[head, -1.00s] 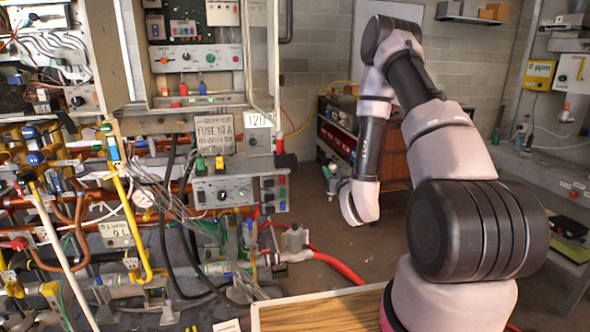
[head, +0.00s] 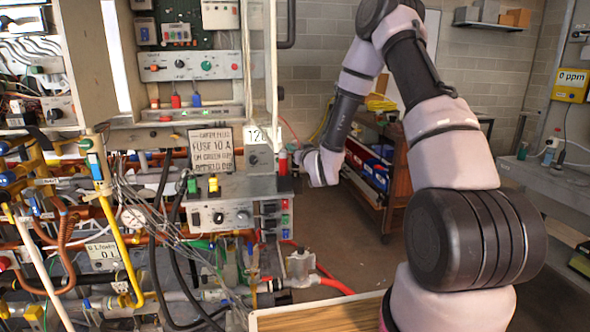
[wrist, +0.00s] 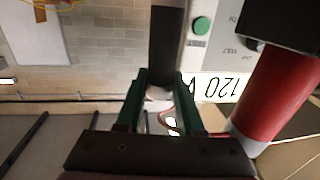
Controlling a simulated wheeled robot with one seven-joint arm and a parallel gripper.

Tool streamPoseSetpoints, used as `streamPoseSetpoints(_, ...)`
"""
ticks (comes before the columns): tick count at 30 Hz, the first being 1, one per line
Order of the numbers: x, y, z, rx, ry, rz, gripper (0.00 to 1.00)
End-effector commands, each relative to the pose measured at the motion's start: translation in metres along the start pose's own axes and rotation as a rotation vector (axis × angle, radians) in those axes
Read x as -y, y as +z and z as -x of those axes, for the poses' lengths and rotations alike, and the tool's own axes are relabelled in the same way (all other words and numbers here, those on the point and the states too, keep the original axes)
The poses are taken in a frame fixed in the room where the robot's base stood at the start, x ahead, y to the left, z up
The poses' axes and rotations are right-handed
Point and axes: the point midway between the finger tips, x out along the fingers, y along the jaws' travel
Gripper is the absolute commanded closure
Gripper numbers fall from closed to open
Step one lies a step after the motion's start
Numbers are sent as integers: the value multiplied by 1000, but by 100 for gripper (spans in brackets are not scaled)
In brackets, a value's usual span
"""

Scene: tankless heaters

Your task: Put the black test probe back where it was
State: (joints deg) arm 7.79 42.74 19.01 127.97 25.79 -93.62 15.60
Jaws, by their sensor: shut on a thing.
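In the wrist view my gripper (wrist: 160,80) has its dark green fingers around the lower end of a black bar, which I take for the black test probe (wrist: 167,40). The probe extends toward the top of the picture, beside a white panel. The red probe (wrist: 275,90) stands close to the right, with a "120 V" label (wrist: 212,87) between them. In the head view my gripper (head: 300,160) is at the right edge of the heater rig, beside the red probe (head: 283,161). The black probe cannot be made out there.
The control box (head: 235,212) with knobs and switches is just below and left of my gripper. Cables and pipes crowd the left. A wooden cabinet (head: 375,190) stands behind my arm. A wooden board (head: 320,314) lies in front.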

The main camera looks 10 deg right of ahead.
Motion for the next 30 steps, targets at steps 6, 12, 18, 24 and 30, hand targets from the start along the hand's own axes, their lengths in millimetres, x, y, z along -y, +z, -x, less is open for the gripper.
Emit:
streamPoseSetpoints(6, 0, 24, 0, 2, 0, -2, 99)
streamPoseSetpoints(12, 0, 51, 0, 0, 0, -2, 99)
streamPoseSetpoints(18, 0, 54, 0, -3, 0, 0, 99)
streamPoseSetpoints(24, 0, 56, 0, -1, 0, 0, 99)
streamPoseSetpoints(30, 0, 56, 0, -2, 0, -1, 34)
